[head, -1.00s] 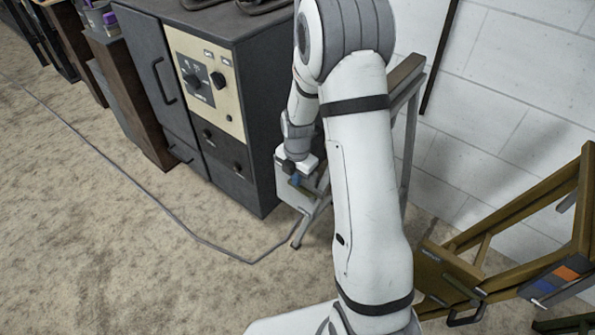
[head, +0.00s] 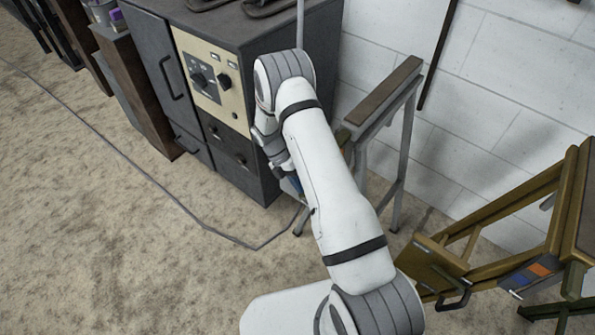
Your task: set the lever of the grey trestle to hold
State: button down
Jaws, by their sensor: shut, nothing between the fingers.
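The grey trestle (head: 402,150), with a brown wooden top, stands between the dark cabinet and the white block wall. My arm crosses in front of it and hides much of its near end. A small blue patch (head: 293,184) shows at that end, beside my wrist; I cannot tell whether it is part of a lever plate. The lever itself and its setting cannot be made out. My gripper (head: 285,170) is low at the trestle's near end, shut and empty, mostly hidden by my forearm. Whether it touches the trestle cannot be seen.
The dark cabinet (head: 262,165) with a cream knob panel (head: 212,82) stands close left of my wrist. An ochre trestle (head: 440,262) with a blue and orange plate stands at the right. A cable (head: 150,188) crosses the carpet. The left foreground floor is clear.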

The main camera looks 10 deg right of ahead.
jog(key=shift+x, duration=2.05)
jog(key=shift+f, duration=0.1)
notch_tip(320, 180, up, 10)
jog(key=p, duration=0.2)
jog(key=shift+p, duration=0.35)
